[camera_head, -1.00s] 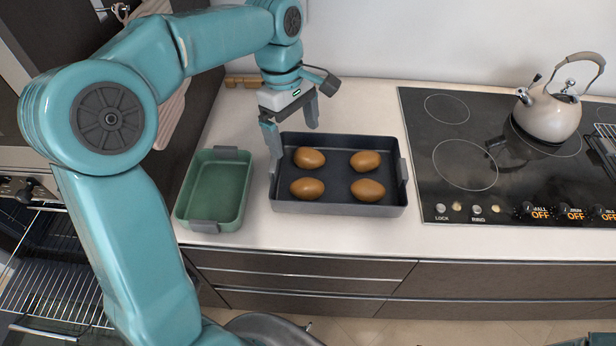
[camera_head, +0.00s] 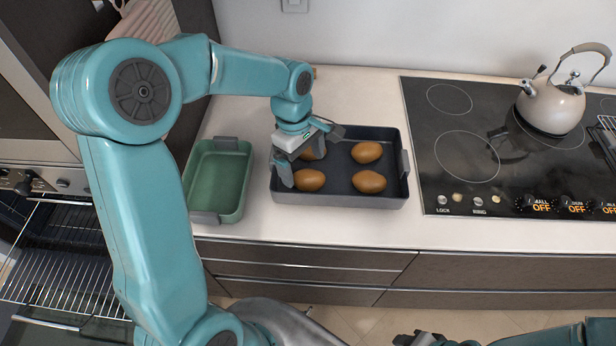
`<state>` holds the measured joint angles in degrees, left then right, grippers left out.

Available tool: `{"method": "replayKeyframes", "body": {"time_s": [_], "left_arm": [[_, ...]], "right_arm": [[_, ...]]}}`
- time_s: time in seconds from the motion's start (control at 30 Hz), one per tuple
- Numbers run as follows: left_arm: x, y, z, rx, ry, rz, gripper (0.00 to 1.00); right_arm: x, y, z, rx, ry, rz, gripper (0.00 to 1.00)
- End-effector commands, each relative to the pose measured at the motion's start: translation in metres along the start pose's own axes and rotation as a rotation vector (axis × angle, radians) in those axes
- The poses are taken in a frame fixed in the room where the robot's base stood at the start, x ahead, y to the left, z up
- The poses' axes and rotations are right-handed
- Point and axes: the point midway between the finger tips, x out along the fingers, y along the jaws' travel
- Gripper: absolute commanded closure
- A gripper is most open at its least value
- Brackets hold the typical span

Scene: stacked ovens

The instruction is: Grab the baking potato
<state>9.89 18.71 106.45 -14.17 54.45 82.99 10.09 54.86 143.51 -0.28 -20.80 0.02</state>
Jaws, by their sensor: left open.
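A dark grey baking tray (camera_head: 340,199) on the counter holds several brown potatoes. The back-left potato (camera_head: 314,151) is partly hidden by my left gripper (camera_head: 303,166). That gripper is open, low over the tray's left part, with one finger showing between the back-left and front-left potatoes. Whether it touches either one cannot be told.
A green baking dish (camera_head: 217,181), empty, stands left of the tray. A black cooktop (camera_head: 470,160) with a kettle (camera_head: 551,107) is to the right. An open oven with a wire rack (camera_head: 62,262) is at lower left. The counter behind the tray is clear.

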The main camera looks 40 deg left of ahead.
Motion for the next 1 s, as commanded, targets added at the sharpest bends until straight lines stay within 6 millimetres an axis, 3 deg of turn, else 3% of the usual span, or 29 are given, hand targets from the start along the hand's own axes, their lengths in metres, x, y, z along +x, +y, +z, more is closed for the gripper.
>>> {"method": "replayKeyframes", "body": {"time_s": [0.23, 0.53, 0.73, 1.0], "left_arm": [[0.037, 0.003, 0.004, 0.0, -0.001, -0.005, 0.03], [0.044, 0.004, 0.003, -0.001, 0.0, 0.0, 0.03], [0.044, 0.003, 0.004, 0.0, -0.001, -0.001, 0.69], [0.043, 0.004, 0.004, 0.0, 0.0, 0.0, 0.69]], "right_arm": [[-0.01, -0.004, 0.0, 0.0, 0.0, 0.0, 0.57], [-0.009, -0.004, 0.0, 0.0, 0.0, 0.0, 0.57], [-0.009, -0.003, 0.0, 0.0, 0.0, 0.0, 0.57], [-0.009, -0.003, 0.0, 0.0, 0.0, 0.0, 0.57]]}}
